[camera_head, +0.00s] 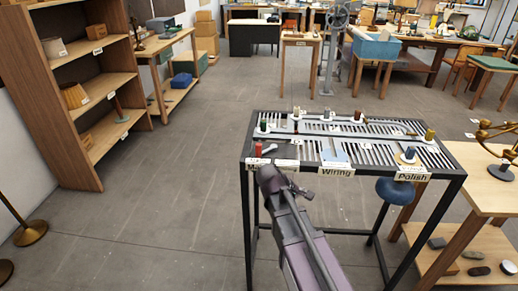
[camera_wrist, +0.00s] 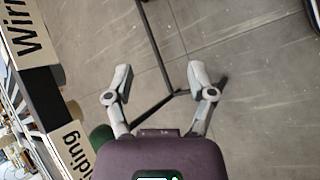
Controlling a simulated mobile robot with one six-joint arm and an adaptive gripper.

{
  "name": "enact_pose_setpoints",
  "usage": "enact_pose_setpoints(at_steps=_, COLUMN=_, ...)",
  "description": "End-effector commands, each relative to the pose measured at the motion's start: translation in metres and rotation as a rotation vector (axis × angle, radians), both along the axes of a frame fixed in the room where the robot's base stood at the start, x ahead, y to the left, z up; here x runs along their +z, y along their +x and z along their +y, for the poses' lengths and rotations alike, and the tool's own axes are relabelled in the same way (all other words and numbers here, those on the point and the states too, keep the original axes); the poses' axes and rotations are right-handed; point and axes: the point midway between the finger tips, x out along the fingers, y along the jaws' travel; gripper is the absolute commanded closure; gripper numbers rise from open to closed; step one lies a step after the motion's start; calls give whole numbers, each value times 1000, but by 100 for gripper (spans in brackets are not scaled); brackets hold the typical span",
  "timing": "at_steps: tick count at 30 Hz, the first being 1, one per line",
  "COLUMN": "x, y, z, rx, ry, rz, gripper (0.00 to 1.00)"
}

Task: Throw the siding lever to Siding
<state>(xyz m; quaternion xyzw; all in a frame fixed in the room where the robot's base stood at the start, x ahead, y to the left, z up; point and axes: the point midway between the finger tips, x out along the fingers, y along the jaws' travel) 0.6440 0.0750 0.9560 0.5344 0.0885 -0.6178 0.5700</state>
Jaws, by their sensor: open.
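A black-framed table (camera_head: 247,205) with a slatted grey top stands right of centre in the head view. I cannot pick out the siding lever for sure; a small grey handle-like piece (camera_head: 269,149) lies near the front left corner, beside a red peg (camera_head: 258,149). A sign ending in "iding" (camera_wrist: 75,155) shows in the wrist view, with a dark green rounded thing (camera_wrist: 101,137) beside it, partly hidden by my gripper. My gripper (camera_wrist: 157,80) is open and empty over the floor, by the table's front left edge.
Signs "Wiring" (camera_head: 337,172) and "Polish" (camera_head: 411,177) hang on the table's front edge. Several pegs stand on its top. A blue rounded seat (camera_head: 394,191) is beneath the right side. A wooden shelf (camera_head: 48,105) stands left; the floor between is clear.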

Motion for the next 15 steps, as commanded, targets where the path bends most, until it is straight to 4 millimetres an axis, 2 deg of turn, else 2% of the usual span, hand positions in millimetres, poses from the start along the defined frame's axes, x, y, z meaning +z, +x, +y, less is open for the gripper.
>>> enact_pose_setpoints(at_steps=1, x=3, y=12, z=15, rx=69, ry=-61, rz=14, gripper=29)
enact_pose_setpoints(at_steps=6, x=24, y=36, z=60, rx=288, ry=-300, rz=71, gripper=29)
enact_pose_setpoints(at_steps=11, x=47, y=53, z=111, rx=468, ry=-537, rz=130, gripper=29)
enact_pose_setpoints(at_steps=15, x=70, y=61, z=161, rx=592, ry=-750, rz=183, gripper=29)
